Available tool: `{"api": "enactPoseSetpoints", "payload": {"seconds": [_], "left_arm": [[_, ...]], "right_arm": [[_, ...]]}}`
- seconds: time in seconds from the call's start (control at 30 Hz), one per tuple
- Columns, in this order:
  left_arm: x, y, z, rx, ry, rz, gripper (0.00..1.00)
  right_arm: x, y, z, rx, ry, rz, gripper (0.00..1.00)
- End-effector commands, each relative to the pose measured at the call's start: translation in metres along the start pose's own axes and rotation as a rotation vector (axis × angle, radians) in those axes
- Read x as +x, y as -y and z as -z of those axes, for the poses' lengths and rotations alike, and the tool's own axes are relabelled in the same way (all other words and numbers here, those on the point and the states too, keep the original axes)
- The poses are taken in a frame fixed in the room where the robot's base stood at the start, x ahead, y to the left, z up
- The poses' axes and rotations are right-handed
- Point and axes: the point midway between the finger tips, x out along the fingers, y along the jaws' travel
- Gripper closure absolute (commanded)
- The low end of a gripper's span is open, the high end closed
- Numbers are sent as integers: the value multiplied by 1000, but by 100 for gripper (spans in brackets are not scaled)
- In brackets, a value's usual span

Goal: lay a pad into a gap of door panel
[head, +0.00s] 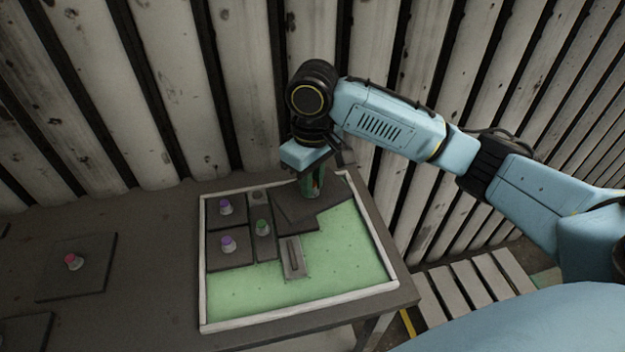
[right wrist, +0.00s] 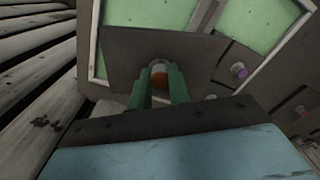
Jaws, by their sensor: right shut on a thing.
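The door panel (head: 345,265) is a green board with a pale raised frame, lying on the dark table. My right gripper (head: 314,190) is over its far right part, shut on the knob of a dark flat pad (head: 296,212). In the right wrist view the green fingers (right wrist: 161,82) hold the pad's orange-brown knob, and the pad (right wrist: 122,50) spreads around it, overlapping the pale frame near a corner. The pad looks turned relative to the frame; I cannot tell whether it touches the board. My left gripper is not in view.
Dark pads with purple knobs (head: 226,227) and a narrow pad with a green knob (head: 263,241) fill the panel's left side. A grey slotted block (head: 293,259) sits mid-panel. The near and right green area is bare. A pink-knobbed pad (head: 90,270) lies left. A corrugated wall stands behind.

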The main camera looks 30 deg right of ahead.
Motion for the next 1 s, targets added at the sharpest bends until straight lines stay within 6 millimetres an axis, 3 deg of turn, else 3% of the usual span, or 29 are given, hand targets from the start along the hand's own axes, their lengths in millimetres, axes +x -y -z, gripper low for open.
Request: {"api": "enactPoseSetpoints", "payload": {"seconds": [0.27,0.8,1.0], "left_arm": [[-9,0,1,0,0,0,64],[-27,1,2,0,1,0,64],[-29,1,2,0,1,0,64]], "right_arm": [[16,-18,5,-296,1,7,100],[64,-75,7,-1108,4,-13,100],[72,-86,5,-1255,8,-21,100]]}}
